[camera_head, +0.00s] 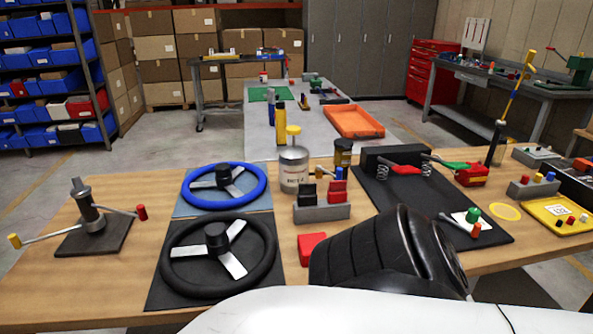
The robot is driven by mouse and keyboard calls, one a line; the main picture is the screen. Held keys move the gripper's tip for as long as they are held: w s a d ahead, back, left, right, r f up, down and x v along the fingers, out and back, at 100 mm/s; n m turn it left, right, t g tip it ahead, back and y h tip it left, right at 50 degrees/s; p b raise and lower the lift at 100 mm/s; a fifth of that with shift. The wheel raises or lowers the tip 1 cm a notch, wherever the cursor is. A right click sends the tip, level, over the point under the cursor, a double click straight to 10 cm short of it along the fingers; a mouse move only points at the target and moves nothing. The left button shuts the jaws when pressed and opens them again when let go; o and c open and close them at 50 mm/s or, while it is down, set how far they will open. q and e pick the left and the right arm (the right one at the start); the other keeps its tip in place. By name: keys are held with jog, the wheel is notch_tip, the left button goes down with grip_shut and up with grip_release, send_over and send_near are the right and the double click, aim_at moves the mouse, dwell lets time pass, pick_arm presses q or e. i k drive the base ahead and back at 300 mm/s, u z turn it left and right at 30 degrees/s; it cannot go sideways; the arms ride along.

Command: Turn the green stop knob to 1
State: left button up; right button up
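The green knob (473,213) sits on a small white plate (460,218) near the right front part of a black board on the wooden table. Marks on the plate are too small to read, so I cannot tell the knob's setting. A lever with a red-orange end (475,230) lies just in front of the knob, close to it. Neither of my grippers shows in the head view. Nothing of mine is seen touching the knob.
A large dark ribbed shape (375,252) covers the table left of the knob. The black board (490,237) also carries red and green levers (400,168). A yellow tray (541,223) stands at the right. Blue (185,198) and black (176,275) steering wheels lie left.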

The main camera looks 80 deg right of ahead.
aim_at(473, 216)
jog(key=u, duration=0.2)
jog(key=k, duration=1.15)
jog(key=z, duration=1.6)
